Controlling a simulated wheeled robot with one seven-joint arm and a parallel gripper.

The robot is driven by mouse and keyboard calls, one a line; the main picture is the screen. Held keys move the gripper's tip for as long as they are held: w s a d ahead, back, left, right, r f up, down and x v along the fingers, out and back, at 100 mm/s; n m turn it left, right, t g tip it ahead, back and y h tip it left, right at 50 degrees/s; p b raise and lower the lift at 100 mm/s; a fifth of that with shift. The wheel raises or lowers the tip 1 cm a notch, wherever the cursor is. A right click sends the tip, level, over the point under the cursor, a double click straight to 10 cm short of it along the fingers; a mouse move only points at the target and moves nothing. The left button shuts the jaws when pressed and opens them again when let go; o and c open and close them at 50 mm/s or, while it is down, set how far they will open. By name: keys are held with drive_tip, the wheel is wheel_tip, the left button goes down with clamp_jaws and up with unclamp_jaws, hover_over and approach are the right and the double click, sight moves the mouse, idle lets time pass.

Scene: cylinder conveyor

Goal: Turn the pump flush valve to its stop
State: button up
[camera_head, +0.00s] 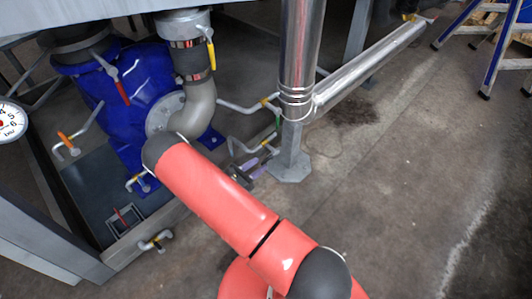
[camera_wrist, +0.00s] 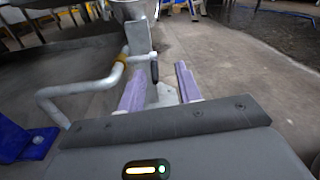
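A grey bent pipe (camera_wrist: 70,92) with a yellow band (camera_wrist: 120,60) runs in from the left in the wrist view. A small dark lever (camera_wrist: 154,70) hangs at its end, just beyond and between my fingertips. I take this for the flush valve; no label shows. The banded pipe (camera_head: 265,143) also shows in the head view, beside the post's foot. My gripper (camera_wrist: 158,76) has two purple fingers spread apart, with the lever seen in the gap. It also shows in the head view (camera_head: 256,163), partly hidden by my arm. Contact with the lever cannot be told.
The blue pump (camera_head: 130,95) stands at left, with several other valves around it, including a red-handled one (camera_head: 124,92). A shiny vertical pipe (camera_head: 299,45) stands on a grey post (camera_head: 290,155) close to my gripper. Open floor (camera_head: 420,160) lies to the right.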

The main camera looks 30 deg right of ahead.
sight(270, 156)
drive_tip(key=shift+n+t, duration=0.7)
drive_tip(key=shift+n, duration=0.1)
drive_tip(key=w+d, duration=0.1)
drive_tip(key=d, duration=0.1)
drive_tip(key=w+d+f, duration=0.1)
drive_tip(key=d, duration=0.2)
drive_tip(key=w+d+f, duration=0.1)
drive_tip(key=d, duration=0.1)
drive_tip(key=shift+w+d+f, duration=0.15)
clamp_jaws()
